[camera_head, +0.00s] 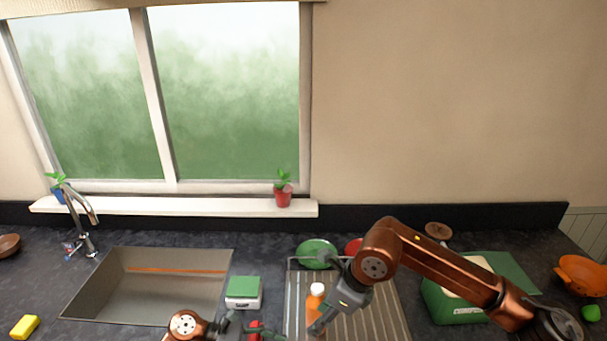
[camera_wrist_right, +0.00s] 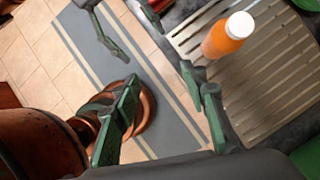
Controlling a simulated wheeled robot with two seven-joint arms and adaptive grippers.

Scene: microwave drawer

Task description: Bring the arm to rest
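My right gripper (camera_head: 328,318) is beside an orange bottle with a white cap (camera_head: 314,298) on the ribbed drainboard. In the right wrist view its two green fingers (camera_wrist_right: 165,110) are spread, with nothing between them. The bottle (camera_wrist_right: 228,36) stands outside the fingers, past the right one. My left arm comes in at the bottom of the head view, left of the bottle. Its gripper (camera_head: 250,331) is partly cut off by the lower edge, near a small red thing, so its opening is unclear.
A sink (camera_head: 150,285) with a tap (camera_head: 85,225) is at the left. A green-and-white scale-like box (camera_head: 243,292) stands between sink and drainboard (camera_head: 375,320). A green container (camera_head: 452,305) lies behind my right arm. An orange pan (camera_head: 582,272) is at far right.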

